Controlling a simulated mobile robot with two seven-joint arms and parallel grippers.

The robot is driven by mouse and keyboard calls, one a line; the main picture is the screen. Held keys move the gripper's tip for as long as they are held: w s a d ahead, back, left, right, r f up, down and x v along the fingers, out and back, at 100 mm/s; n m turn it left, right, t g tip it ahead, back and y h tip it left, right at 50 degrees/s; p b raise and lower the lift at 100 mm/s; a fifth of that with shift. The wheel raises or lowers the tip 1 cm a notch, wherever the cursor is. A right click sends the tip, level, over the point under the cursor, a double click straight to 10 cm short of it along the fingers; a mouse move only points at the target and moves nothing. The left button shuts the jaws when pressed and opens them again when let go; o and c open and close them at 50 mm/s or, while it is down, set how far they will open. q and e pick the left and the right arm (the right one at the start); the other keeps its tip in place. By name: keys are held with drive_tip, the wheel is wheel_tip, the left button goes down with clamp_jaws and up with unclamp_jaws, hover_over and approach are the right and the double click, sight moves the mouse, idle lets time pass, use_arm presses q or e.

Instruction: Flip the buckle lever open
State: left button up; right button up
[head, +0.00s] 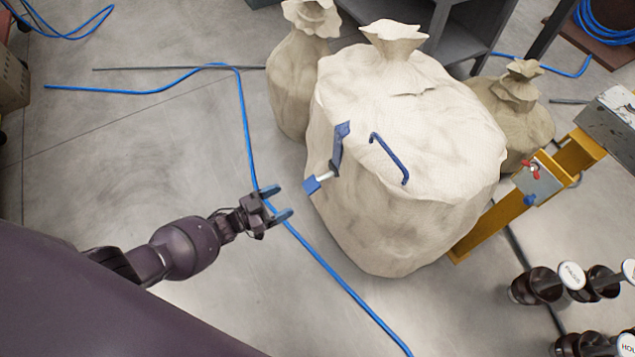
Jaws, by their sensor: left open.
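A blue hinged piece that looks like the buckle lever (341,146) stands tilted at the left side of a large pale sack (440,120). A short white link joins it to a small blue block (311,185). A bent blue handle (389,158) shows on the sack to its right. I cannot tell how these parts are fixed. My left gripper (284,203) has blue fingers spread apart with nothing between them. In the picture it is left of and below the blue block, apart from it. My right gripper is not in view.
Smaller sacks stand behind the large one on the left (297,85) and right (515,105). A yellow stand (485,235) with a red-knobbed grey block (538,183) is at right. Dark cylinders (540,287) with white discs stand lower right. A blue hose (335,275) crosses the floor.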

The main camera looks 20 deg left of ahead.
sight(306, 189)
use_arm(q)
drive_tip(key=b+x, duration=0.1)
drive_tip(key=x, duration=1)
drive_tip(key=shift+b, duration=0.3)
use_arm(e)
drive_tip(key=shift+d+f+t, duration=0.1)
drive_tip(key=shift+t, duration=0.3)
